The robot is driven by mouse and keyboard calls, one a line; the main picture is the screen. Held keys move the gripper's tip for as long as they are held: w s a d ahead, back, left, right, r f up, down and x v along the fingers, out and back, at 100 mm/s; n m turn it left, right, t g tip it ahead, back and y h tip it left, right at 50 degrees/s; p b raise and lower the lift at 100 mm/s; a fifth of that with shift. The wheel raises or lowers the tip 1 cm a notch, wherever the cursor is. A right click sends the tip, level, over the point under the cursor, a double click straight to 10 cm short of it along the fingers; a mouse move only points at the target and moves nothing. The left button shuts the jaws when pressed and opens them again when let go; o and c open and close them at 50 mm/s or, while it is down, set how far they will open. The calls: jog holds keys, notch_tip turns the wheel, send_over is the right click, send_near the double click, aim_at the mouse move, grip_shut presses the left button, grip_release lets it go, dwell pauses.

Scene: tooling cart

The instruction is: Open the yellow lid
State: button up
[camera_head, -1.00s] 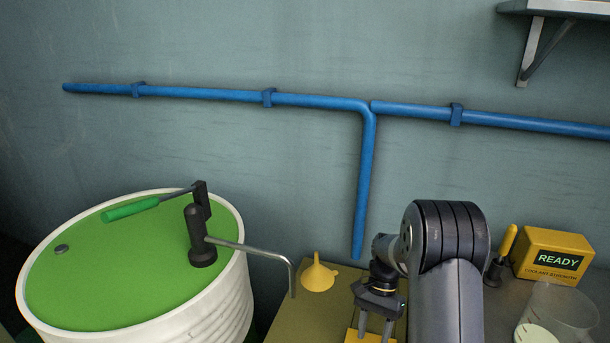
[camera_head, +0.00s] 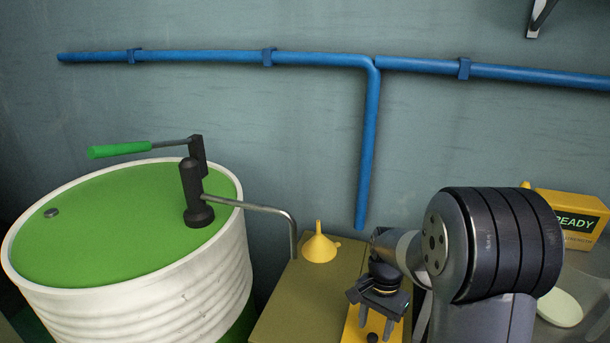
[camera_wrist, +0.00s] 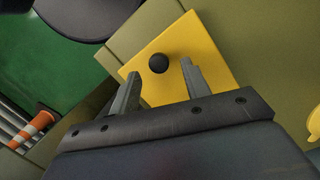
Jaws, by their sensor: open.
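The yellow lid (camera_wrist: 190,52) is a flat square plate with a round black knob (camera_wrist: 158,63), set in an olive surface. In the head view the lid (camera_head: 353,325) shows at the bottom, partly hidden by my arm, with its knob (camera_head: 372,338) near the picture's edge. My gripper (camera_wrist: 158,84) is open and empty, with its two grey fingers over the lid. In the wrist view the knob lies between and just beyond the fingertips. I cannot tell how high the fingers are above it. In the head view my gripper (camera_head: 378,300) points down at the lid.
A yellow funnel (camera_head: 320,247) stands on the olive surface (camera_head: 285,300) behind the lid. A white drum (camera_head: 215,290) with a green top and hand pump is at left. A yellow READY box (camera_head: 570,212) and a pale round dish (camera_head: 560,308) are at right.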

jog(key=shift+s+a+f+t+h+b, duration=0.2)
jog(key=shift+f+t+b, duration=0.35)
jog(key=shift+b, duration=0.7)
jog(key=shift+s+d+f+t+h+b, duration=0.1)
jog(key=shift+s+f+t+b, duration=0.3)
jog(key=shift+b, duration=0.85)
jog(key=shift+w+r+p, duration=0.15)
jog(key=shift+r+p, duration=0.65)
jog(key=shift+r, duration=0.95)
